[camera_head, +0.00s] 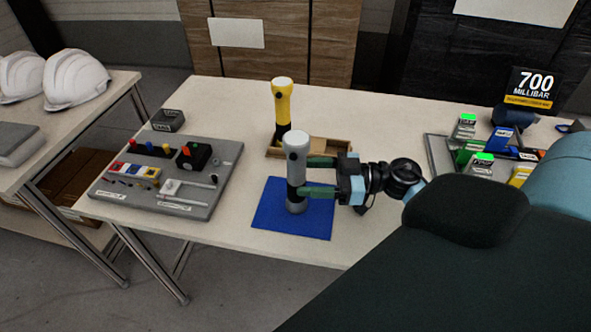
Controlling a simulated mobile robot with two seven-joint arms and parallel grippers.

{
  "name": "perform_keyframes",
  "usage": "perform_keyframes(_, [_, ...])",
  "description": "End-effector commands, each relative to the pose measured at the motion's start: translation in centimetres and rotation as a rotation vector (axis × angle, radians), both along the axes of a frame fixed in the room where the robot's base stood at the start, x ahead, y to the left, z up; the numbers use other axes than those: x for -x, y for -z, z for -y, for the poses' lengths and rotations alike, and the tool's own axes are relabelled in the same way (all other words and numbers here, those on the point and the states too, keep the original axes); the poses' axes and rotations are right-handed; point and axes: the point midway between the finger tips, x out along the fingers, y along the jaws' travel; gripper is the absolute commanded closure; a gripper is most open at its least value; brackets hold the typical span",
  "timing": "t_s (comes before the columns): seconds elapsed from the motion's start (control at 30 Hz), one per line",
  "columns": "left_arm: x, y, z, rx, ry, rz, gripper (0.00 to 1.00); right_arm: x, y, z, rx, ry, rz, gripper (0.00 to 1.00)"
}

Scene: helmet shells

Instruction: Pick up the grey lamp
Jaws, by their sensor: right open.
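The grey lamp (297,146) stands upright on a blue mat (318,222). It looks like a flashlight with a grey head, a dark middle and a grey base. My right gripper (308,176) reaches in from the right at the height of the lamp's middle. Its two green fingers are apart, one on the near side and one toward the far side of the lamp. I cannot tell whether either finger touches it. My left gripper is not in view.
A grey board (223,154) with switches and a small dark box (168,121) are at left. A crowded tray (438,160) and a "700 millibar" sign (532,88) are at right.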

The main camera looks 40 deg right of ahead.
Motion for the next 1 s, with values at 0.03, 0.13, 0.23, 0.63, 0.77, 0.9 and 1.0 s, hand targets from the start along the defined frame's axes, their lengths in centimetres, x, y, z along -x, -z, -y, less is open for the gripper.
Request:
perform_keyframes(0.03, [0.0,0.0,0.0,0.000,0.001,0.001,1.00,0.0,0.0,0.0,0.000,0.000,0.000,0.38])
perform_keyframes(0.13, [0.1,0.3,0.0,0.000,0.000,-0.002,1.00,-0.3,0.1,-0.3,0.000,0.000,0.000,0.38])
perform_keyframes(0.23, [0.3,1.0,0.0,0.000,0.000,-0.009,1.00,-1.1,0.3,-1.1,0.000,-0.001,0.000,0.38])
perform_keyframes(0.63, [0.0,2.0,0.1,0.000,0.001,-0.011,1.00,-3.6,0.2,-3.8,0.001,0.000,-0.001,0.38])
perform_keyframes(0.77, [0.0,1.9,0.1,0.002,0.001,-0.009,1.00,-3.6,0.1,-3.8,0.001,0.000,-0.001,0.38])
perform_keyframes(0.9, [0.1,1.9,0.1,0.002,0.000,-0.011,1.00,-3.6,0.1,-3.8,0.001,0.000,-0.001,0.50])
perform_keyframes(1.0, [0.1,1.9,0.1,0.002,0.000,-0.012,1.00,-3.6,0.1,-3.8,0.001,0.000,-0.001,0.63])
